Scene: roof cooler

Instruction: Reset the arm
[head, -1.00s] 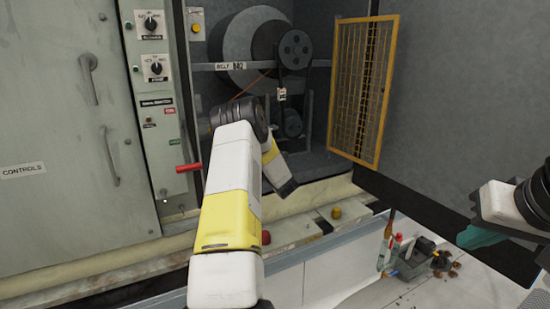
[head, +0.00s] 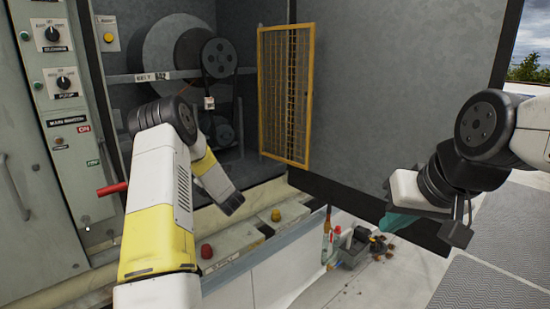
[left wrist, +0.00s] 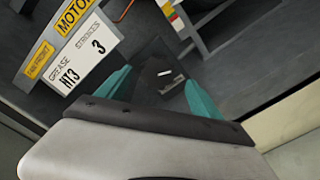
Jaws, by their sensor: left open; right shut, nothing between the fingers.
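My left arm (head: 160,215) reaches into the open cooler bay, its wrist bent down behind the forearm. In the head view its fingers are hidden. In the left wrist view my left gripper (left wrist: 160,88) shows two teal fingers spread apart, with nothing between them. Beyond them is a label plate (left wrist: 85,50) reading "GREASE HT3" and "STROKES 3". My right gripper (head: 400,222) hangs at the right in front of the dark panel, teal fingers low and partly hidden by the wrist. It is shut and holds nothing that I can see.
A yellow mesh guard (head: 286,95) stands open beside the bay with its pulley (head: 219,57) and belt. A red handle (head: 111,188) juts from the control cabinet (head: 65,130). Grey matting lies at right.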

